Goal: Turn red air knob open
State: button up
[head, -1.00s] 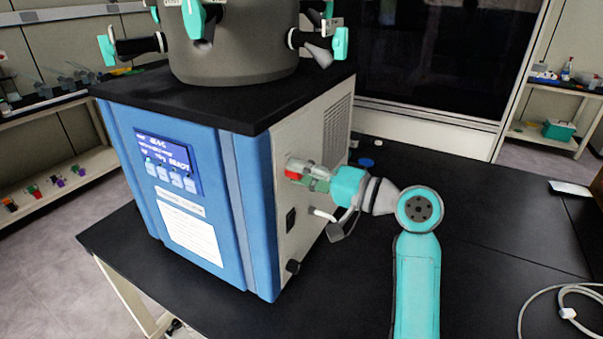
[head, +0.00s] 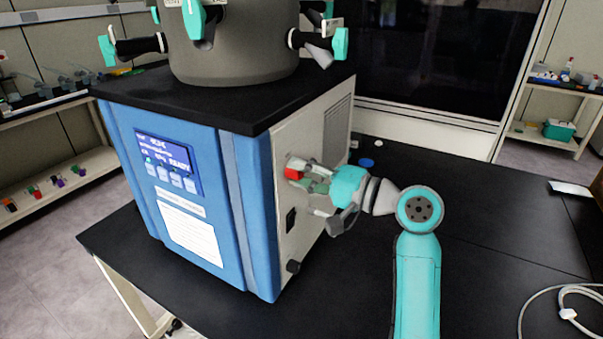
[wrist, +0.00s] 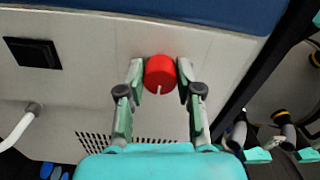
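The red air knob (head: 293,169) sits on the light side panel of the blue freeze dryer (head: 232,200). In the wrist view the round red knob (wrist: 160,73) shows a short white mark on its lower edge, towards me. My gripper (head: 302,173) reaches it from the right. Its two fingertips (wrist: 161,70) lie one on each side of the knob, close against it, and look shut on it. In the head view one finger is above the knob and the other below. The line where the fingertips meet the knob is partly hidden.
A black switch (wrist: 33,52) is set in the panel below the knob, and a white spout (wrist: 18,126) sticks out nearby. A grey chamber with teal valves (head: 235,45) stands on top. The black bench (head: 480,210) to the right is mostly clear, with a white cable (head: 568,312).

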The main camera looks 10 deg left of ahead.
jog(key=o, duration=0.4)
jog(key=shift+d, duration=0.1)
jog(key=v, duration=1.1)
jog(key=shift+s+d, duration=0.15)
jog(key=shift+d, duration=0.25)
